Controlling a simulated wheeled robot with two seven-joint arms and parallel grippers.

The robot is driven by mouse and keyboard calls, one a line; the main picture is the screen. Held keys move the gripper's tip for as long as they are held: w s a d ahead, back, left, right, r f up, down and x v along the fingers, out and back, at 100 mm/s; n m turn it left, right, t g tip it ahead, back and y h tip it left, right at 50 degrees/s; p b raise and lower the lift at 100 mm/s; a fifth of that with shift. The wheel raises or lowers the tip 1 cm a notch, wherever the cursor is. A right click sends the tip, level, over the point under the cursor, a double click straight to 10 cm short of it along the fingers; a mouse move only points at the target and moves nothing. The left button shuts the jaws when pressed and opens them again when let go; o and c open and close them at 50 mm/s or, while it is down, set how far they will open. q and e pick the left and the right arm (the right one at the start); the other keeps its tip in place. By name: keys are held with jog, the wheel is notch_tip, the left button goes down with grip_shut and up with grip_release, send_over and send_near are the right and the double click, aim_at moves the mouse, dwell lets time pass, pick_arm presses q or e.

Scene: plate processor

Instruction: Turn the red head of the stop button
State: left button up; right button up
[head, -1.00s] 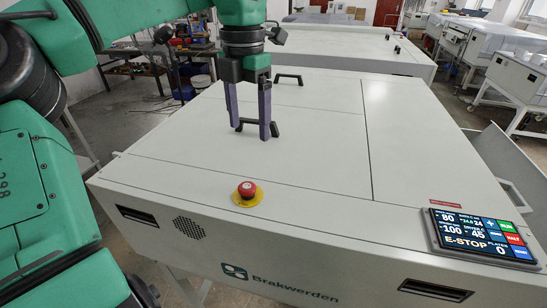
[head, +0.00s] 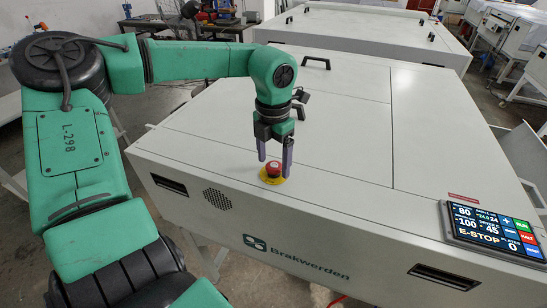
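The stop button's red head (head: 273,169) sits on a round yellow base (head: 273,179) near the front edge of the machine's pale top. My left gripper (head: 274,162) points down at the button. Its two dark fingers are apart, one toward the left side of the red head and one toward the right. The red head shows between the fingertips. I cannot tell whether either finger touches it. My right gripper is not in view.
The pale plate processor (head: 330,140) has a flat lid with a black handle (head: 316,62) at the back. A control screen (head: 490,229) at the front right reads E-STOP. The top around the button is clear.

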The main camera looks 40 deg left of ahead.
pick_arm(q)
jog(key=shift+w, duration=0.15)
grip_shut()
jog(key=shift+f+m+b, duration=0.15)
jog(key=shift+m+b, duration=0.4)
jog(key=shift+m, duration=0.05)
jog(key=shift+m+b, duration=0.7)
jog(key=shift+m, duration=0.3)
jog(key=shift+m+b, duration=0.55)
jog(key=shift+m, duration=1.35)
jog(key=shift+o, duration=0.6)
grip_release()
